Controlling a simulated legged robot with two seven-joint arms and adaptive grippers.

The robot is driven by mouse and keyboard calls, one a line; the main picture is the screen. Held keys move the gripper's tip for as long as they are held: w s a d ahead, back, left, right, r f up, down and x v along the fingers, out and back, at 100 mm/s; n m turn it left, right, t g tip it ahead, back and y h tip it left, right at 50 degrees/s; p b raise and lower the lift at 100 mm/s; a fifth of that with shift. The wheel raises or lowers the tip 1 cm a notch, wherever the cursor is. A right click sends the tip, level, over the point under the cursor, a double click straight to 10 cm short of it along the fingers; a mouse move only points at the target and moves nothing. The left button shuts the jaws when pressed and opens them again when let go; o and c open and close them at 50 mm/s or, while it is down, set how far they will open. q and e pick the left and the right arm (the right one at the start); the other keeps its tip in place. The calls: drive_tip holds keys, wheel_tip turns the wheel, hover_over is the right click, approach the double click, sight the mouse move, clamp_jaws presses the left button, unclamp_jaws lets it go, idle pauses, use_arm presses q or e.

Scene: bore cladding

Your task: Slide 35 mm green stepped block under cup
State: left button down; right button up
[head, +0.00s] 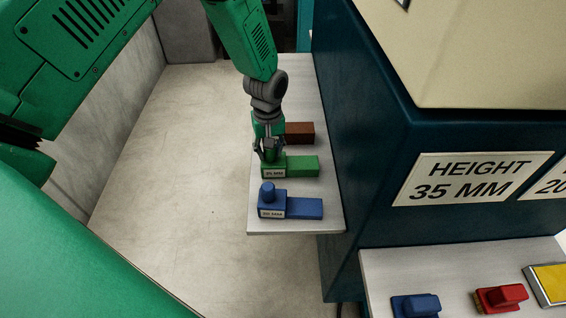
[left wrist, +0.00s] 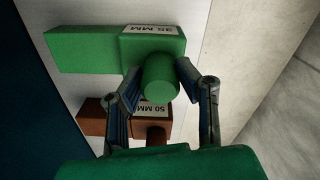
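The green stepped block (head: 302,167), labelled 35 MM, lies on a narrow pale shelf. It also shows in the left wrist view (left wrist: 85,48), where its round green knob points at the camera. My left gripper (head: 268,156) is directly above the block's left end, pointing down. In the left wrist view its two fingers (left wrist: 160,70) stand on either side of the knob. Whether they press on it or leave a small gap is not clear. The block rests on the shelf. No cup can be made out. My right gripper is not in view.
A blue block (head: 305,208) is nearer on the shelf (head: 290,227); a brown block (head: 300,131) is beyond, labelled 50 MM. A dark blue cabinet with a HEIGHT 35 MM sign (head: 470,180) rises at right. Blue, red and yellow pieces sit on a lower-right ledge (head: 375,270).

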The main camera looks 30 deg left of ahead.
use_arm(q)
drive_tip(key=shift+r+p, duration=1.8)
drive_tip(key=shift+r, duration=1.2)
